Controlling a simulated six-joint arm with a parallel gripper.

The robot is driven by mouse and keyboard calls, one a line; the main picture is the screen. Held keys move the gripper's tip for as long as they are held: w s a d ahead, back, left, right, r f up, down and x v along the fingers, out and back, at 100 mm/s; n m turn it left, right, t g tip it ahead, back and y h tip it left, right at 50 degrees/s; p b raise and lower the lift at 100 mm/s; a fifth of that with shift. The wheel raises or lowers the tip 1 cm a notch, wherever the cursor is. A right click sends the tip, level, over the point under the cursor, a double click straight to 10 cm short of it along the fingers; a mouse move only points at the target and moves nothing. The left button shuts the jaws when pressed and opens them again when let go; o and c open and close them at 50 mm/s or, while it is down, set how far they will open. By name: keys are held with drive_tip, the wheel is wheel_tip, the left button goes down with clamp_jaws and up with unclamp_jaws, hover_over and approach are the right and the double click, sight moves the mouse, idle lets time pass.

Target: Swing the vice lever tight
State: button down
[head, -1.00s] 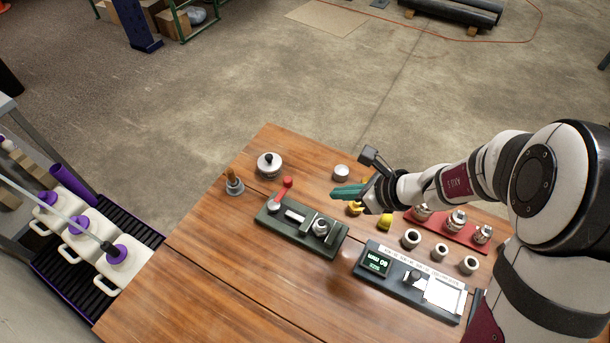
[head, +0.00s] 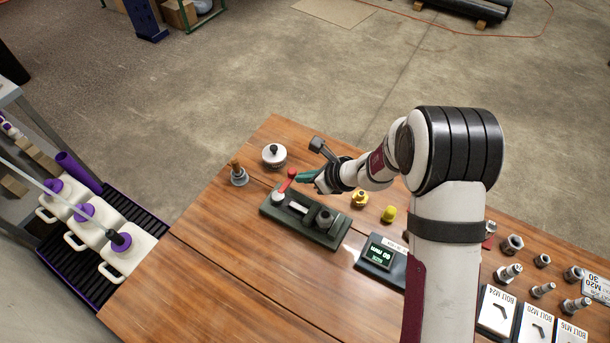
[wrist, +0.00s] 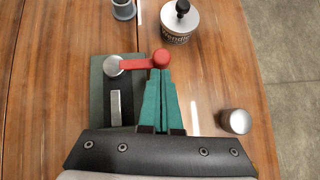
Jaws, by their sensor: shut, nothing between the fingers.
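The dark green vice (head: 268,209) sits on the wooden bench, with a round metal fitting (head: 325,218) at its right end. Its red lever (head: 285,185) rises from a silver pivot (head: 278,197) at the left end and has a red knob (head: 291,174). In the wrist view the lever (wrist: 138,65) points right across the vice's edge to the knob (wrist: 161,57). My gripper (head: 300,176) is shut and empty, its green fingers beside the knob. In the wrist view the fingertips (wrist: 159,75) end right at the knob; I cannot tell whether they touch.
A white labelled tin (head: 274,157) and a grey pot with a brown-handled tool (head: 238,176) stand beyond the vice. A display unit (head: 380,255), yellow fittings (head: 389,214), and metal bolts and nuts (head: 508,273) lie to the right. The bench's front left is clear.

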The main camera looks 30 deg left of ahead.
drive_tip(key=shift+w+a+n+g, duration=0.2)
drive_tip(key=shift+a+n+g, duration=0.1)
drive_tip(key=shift+n+g, duration=0.15)
drive_tip(key=a+n+g, duration=0.1)
drive_tip(key=n+g, duration=0.1)
drive_tip(key=n, duration=0.1)
drive_tip(key=shift+w+a, duration=0.4)
drive_tip(key=a+n+g, duration=0.1)
drive_tip(key=n, duration=0.1)
drive_tip(key=a+n+g+h, duration=0.1)
drive_tip(key=n+g, duration=0.1)
drive_tip(key=n, duration=0.1)
drive_tip(key=shift+a+g, duration=0.25)
drive_tip(key=shift+a, duration=0.15)
drive_tip(key=shift+s+a, duration=0.25)
drive_tip(key=shift+a, duration=0.35)
drive_tip(key=shift+s+a, duration=0.2)
drive_tip(key=shift+a, duration=0.35)
drive_tip(key=shift+s+a, duration=0.25)
drive_tip(key=shift+a, duration=0.15)
drive_tip(key=shift+s+a, duration=0.15)
drive_tip(key=v, duration=1.6)
drive_tip(key=shift+a, duration=0.15)
